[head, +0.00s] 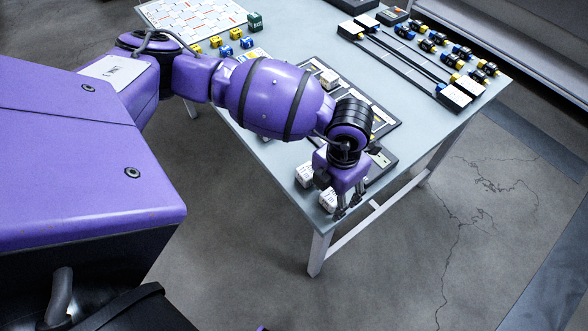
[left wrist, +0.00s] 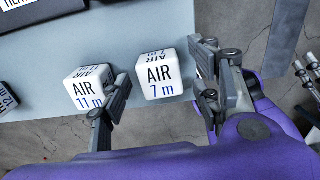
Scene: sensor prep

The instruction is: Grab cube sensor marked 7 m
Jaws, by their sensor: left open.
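The white cube sensor marked "AIR 7 m" (left wrist: 160,78) sits on the table near its edge, between the two fingers of my left gripper (left wrist: 161,66) in the left wrist view. The fingers are apart, and the cube is not gripped. In the head view this cube (head: 327,201) is at the near corner of the table, beside my left gripper (head: 349,206). A second white cube marked "AIR 11 m" (left wrist: 86,91) sits close to its left, right by the left finger. It also shows in the head view (head: 304,174).
A third cube marked 12 m (left wrist: 6,97) is at the left edge of the wrist view. Dark trays (head: 385,157) lie under my arm, partly hidden. Racks with blue and yellow parts (head: 440,50) stand at the right. Small coloured cubes (head: 236,35) and a white board (head: 190,20) are farther back.

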